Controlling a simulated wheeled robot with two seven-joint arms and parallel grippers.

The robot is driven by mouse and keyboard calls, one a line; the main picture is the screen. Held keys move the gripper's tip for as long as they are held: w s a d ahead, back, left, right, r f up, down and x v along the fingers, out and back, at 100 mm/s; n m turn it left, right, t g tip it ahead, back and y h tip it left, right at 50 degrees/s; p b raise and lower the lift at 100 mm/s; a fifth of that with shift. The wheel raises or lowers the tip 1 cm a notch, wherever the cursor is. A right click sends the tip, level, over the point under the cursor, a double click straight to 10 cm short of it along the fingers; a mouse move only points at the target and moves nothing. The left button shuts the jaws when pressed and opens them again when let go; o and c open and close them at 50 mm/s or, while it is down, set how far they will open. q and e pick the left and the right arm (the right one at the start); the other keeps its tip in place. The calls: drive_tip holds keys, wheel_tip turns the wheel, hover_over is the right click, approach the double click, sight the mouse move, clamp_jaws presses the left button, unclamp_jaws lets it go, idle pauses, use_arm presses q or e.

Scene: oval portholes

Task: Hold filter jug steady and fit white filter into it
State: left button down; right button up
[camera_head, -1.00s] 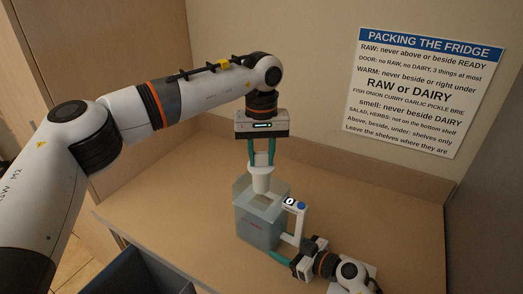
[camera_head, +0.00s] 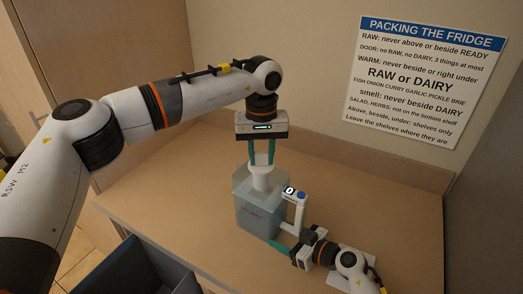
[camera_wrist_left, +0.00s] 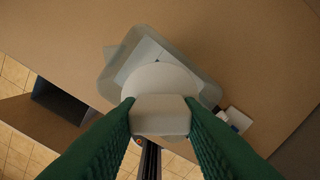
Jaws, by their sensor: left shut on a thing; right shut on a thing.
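The filter jug (camera_head: 257,219) is a grey-blue, see-through box with a pale handle (camera_head: 299,212) on its right side, standing upright on the counter. My left gripper (camera_head: 261,160) is shut on the top of the white filter (camera_head: 261,178) and holds it upright at the jug's open top. The filter's lower end is hidden by the jug. In the left wrist view the filter's round body (camera_wrist_left: 160,82) lies over the jug's opening, with the jug rim (camera_wrist_left: 112,80) around it. My right gripper (camera_head: 281,247) is shut on the jug near the lower handle; its exact grip is partly hidden.
A dark open bin (camera_head: 135,272) is at the counter's front left edge. A sign (camera_head: 425,80) about packing the fridge hangs on the back wall. The wooden counter (camera_head: 380,205) is clear to the right and left of the jug.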

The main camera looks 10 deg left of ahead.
sight(261, 179)
use_arm(q)
drive_tip(key=shift+f, duration=0.4)
drive_tip(key=shift+f, duration=2.2)
drive_tip(key=shift+f, duration=0.2)
drive_tip(key=shift+f, duration=1.4)
drive_tip(key=c, duration=0.9)
unclamp_jaws()
drive_tip(key=shift+r, duration=0.1)
